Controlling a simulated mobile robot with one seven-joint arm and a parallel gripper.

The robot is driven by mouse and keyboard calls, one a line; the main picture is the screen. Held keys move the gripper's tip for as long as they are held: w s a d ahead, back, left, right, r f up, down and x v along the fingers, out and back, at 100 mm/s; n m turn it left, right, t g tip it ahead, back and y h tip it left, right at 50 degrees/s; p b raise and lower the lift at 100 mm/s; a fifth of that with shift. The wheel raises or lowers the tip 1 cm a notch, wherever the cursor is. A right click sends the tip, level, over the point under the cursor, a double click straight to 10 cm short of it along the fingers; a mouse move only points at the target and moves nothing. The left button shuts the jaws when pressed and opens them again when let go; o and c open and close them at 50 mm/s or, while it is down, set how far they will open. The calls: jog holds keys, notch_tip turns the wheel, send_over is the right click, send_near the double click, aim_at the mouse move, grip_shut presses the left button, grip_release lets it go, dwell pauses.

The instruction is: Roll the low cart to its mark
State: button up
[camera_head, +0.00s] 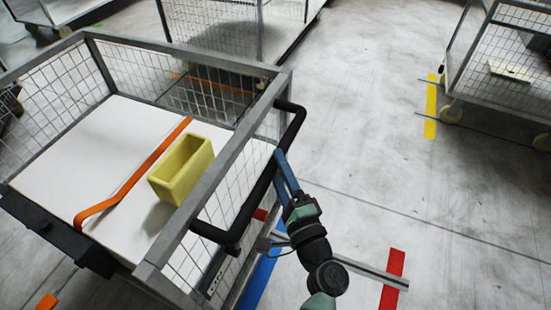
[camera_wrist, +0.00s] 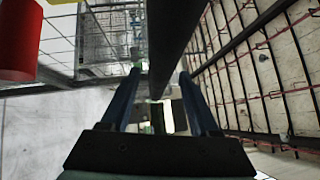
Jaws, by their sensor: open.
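The low cart (camera_head: 148,275) has a grey frame, wire mesh sides and a white deck, and stands at the left in the head view. Its black handle bar (camera_head: 262,190) runs along its right side. My gripper (camera_head: 281,158) has blue fingers, is open, and is at the outer side of the handle. In the wrist view the bar (camera_wrist: 172,40) runs between the two open fingers (camera_wrist: 160,75); contact cannot be told. Floor marks are a blue strip (camera_head: 262,275) beside the cart, a red strip (camera_head: 392,280) and a yellow strip (camera_head: 431,105).
A yellow bin (camera_head: 180,170) and an orange strap (camera_head: 135,175) are on the cart's deck. Another mesh cart (camera_head: 500,70) stands at the upper right, and others stand at the back. A red cylinder (camera_wrist: 18,40) shows at the wrist view's left. Floor between the carts is clear.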

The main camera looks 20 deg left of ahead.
jog(key=shift+x, duration=0.95)
jog(key=shift+c, duration=0.2)
grip_shut()
dwell(0.6)
